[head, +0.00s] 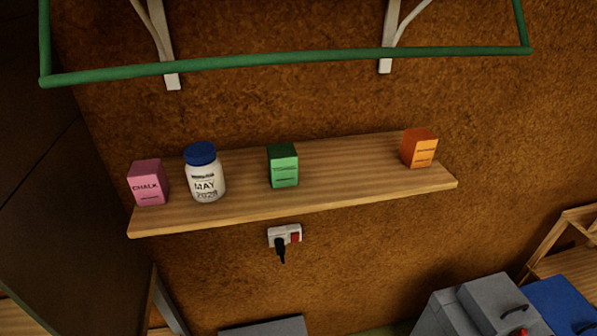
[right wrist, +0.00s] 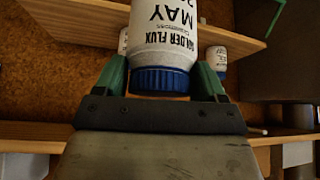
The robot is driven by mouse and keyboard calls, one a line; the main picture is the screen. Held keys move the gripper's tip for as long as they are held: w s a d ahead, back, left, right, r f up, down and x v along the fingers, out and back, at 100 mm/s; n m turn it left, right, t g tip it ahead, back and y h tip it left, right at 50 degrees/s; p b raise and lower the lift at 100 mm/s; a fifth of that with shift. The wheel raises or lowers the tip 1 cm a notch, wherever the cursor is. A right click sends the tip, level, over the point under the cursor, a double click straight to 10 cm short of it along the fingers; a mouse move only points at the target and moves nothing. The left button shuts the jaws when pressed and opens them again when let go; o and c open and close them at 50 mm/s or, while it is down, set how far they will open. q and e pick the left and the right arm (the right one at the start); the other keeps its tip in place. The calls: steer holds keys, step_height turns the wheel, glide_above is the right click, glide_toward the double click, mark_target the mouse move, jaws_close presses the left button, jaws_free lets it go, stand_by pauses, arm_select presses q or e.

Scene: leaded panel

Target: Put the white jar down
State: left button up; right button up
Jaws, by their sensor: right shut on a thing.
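In the right wrist view a white jar (right wrist: 160,50) with a ribbed blue lid and the print "SOLDER FLUX MAY" is between the green fingers of my right gripper (right wrist: 161,80). The gripper is shut on it near the lid end. The lid points toward the gripper's palm and the far end of the jar is cut off by the picture's top edge. I cannot tell whether the jar touches a surface. Neither gripper shows in the head view; my left gripper is in no view.
A wooden wall shelf (head: 340,181) bears a pink chalk box (head: 148,184), another blue-lidded white jar (head: 205,175), a green box (head: 283,166) and an orange box (head: 419,149). Shelf room is clear between green and orange. A socket (head: 285,235) sits below; a green rail (head: 300,61) hangs above.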

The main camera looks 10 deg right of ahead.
steer(key=shift+x, duration=0.85)
steer(key=f, duration=0.3)
steer(key=s+f, duration=0.1)
steer(key=f, duration=0.1)
steer(key=shift+d+f, duration=0.1)
steer(key=shift+f, duration=0.25)
step_height(320, 180, down, 55)
steer(key=w+m+h, duration=0.1)
steer(key=w+m, duration=0.1)
steer(key=shift+d, duration=0.2)
steer(key=shift+w+r, duration=0.1)
steer(key=shift+d, duration=0.1)
